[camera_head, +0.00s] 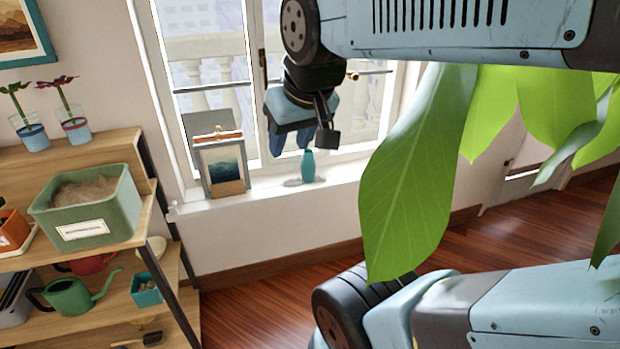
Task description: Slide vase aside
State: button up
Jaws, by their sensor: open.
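A small teal vase (308,166) stands upright on the white window sill (270,199). My gripper (291,146) hangs in front of the window, above and slightly left of the vase. Its jaws are open and point down, with nothing seen between them. In the picture the gripper's right side comes close to the top of the vase. I cannot tell whether they touch.
Large green leaves (408,185) cover the right side of the view. A wooden shelf (95,153) with a green planter box (88,207) stands at the left. The sill right of the vase looks clear.

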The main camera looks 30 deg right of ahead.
aim_at(308, 165)
jog(key=u, duration=0.1)
jog(key=i, duration=1)
jog(key=z, duration=0.1)
